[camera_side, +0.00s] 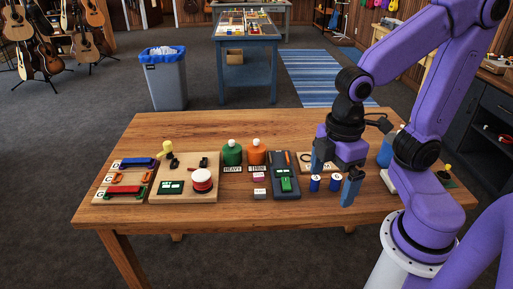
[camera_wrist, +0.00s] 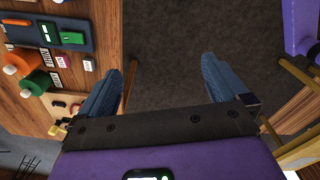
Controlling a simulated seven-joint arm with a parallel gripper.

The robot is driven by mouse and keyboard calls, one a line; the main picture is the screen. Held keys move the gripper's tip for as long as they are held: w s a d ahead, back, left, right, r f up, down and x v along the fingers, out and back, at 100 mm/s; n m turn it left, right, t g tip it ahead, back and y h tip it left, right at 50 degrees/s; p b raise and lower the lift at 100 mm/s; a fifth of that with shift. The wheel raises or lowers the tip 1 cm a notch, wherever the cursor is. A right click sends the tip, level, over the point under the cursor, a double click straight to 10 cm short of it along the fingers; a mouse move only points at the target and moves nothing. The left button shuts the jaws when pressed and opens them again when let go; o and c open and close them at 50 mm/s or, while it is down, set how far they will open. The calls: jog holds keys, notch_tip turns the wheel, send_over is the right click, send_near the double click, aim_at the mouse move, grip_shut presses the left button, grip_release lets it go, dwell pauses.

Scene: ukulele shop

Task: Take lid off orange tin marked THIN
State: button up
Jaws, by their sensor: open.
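The orange tin (camera_side: 256,157) stands upright on the wooden table, with its lid (camera_side: 256,143) on top and a THIN label (camera_side: 257,169) in front of it. It also shows at the left edge of the wrist view (camera_wrist: 20,62). A similar green tin (camera_side: 232,156) with a HEAVY label (camera_side: 233,170) stands just left of it; the wrist view shows this one too (camera_wrist: 38,79). My gripper (camera_side: 335,172) is open and empty, right of the tins and above the table's front right part. In the wrist view, floor shows between its fingers (camera_wrist: 162,68).
Small blue cylinders (camera_side: 315,183) stand near my gripper. The table's front strip (camera_side: 240,215) is clear.

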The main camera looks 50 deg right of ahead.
jog(key=w+a+r+n, duration=0.1)
jog(key=w+r, duration=0.1)
jog(key=w, duration=0.8)
jog(key=n, duration=0.4)
send_over(256, 141)
notch_tip(256, 141, down, 11)
jog(key=shift+w+d+f, duration=0.1)
jog(key=shift+d+f, duration=0.05)
jog(key=shift+f, duration=1.15)
jog(key=shift+w+d+f, duration=0.1)
jog(key=shift+d+f, duration=0.05)
jog(key=shift+f, duration=1.15)
jog(key=c, duration=1.1)
